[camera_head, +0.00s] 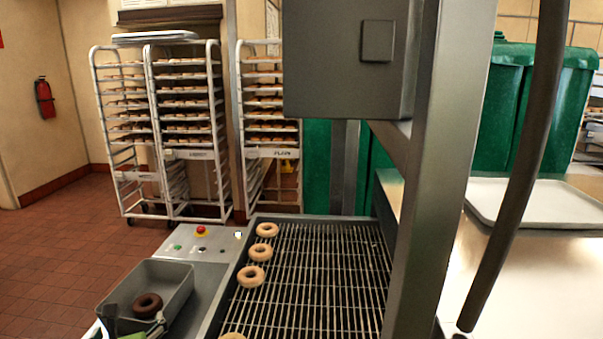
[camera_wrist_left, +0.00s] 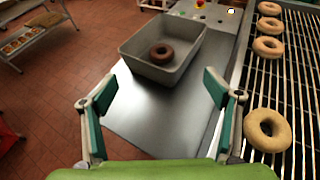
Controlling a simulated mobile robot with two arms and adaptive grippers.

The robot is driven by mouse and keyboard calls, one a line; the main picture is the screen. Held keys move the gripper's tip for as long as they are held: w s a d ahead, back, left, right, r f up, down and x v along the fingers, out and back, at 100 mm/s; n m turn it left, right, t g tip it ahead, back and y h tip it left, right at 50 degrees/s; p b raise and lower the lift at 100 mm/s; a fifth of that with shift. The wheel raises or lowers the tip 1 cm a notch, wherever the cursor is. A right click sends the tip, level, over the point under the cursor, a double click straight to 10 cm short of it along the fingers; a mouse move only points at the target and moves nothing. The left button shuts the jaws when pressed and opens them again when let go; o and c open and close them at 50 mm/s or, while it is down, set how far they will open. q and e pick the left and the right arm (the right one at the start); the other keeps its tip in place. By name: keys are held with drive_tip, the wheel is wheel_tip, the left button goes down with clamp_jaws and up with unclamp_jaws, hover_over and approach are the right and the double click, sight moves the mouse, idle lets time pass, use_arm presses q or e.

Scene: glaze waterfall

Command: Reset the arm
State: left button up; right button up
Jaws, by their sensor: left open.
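My left gripper (camera_head: 133,319) shows at the bottom left of the head view, in front of a grey bin. In the left wrist view its two green-padded fingers (camera_wrist_left: 158,92) are spread wide with nothing between them, above a bare metal surface (camera_wrist_left: 165,118). The grey bin (camera_wrist_left: 187,66) lies beyond the fingertips and holds one chocolate-glazed donut (camera_wrist_left: 161,53). The bin (camera_head: 172,276) and the dark donut (camera_head: 147,304) also show in the head view. My right gripper is not in view.
A wire conveyor (camera_head: 325,275) with several plain donuts (camera_head: 251,277) runs right of the bin. A control panel with a red button (camera_head: 200,230) is behind it. A grey post (camera_head: 432,170) and box (camera_head: 345,60) stand over the conveyor. Racks (camera_head: 185,130) stand behind.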

use_arm(q)
drive_tip(key=s+d+f+n+g+h, duration=0.35)
drive_tip(key=s+d+f+n, duration=0.55)
drive_tip(key=s+f+n, duration=0.4)
drive_tip(key=s+d+f+n+g+h, duration=0.1)
drive_tip(key=s+d+f+n+g, duration=0.2)
drive_tip(key=s+n, duration=0.55)
drive_tip(key=s+d+f+n+g+h, duration=0.1)
drive_tip(key=s+d+n+g, duration=0.1)
drive_tip(key=s+d+n, duration=0.5)
drive_tip(key=s+a+f+g, duration=0.1)
drive_tip(key=s+f, duration=0.1)
drive_tip(key=f, duration=1.1)
drive_tip(key=s+a+f+g, duration=0.1)
drive_tip(key=s+f, duration=0.1)
drive_tip(key=f, duration=1.1)
drive_tip(key=s+a+f, duration=0.2)
drive_tip(key=s+f, duration=1.4)
drive_tip(key=s, duration=0.1)
drive_tip(key=shift+s+a+f+g, duration=0.35)
drive_tip(key=shift+a, duration=0.05)
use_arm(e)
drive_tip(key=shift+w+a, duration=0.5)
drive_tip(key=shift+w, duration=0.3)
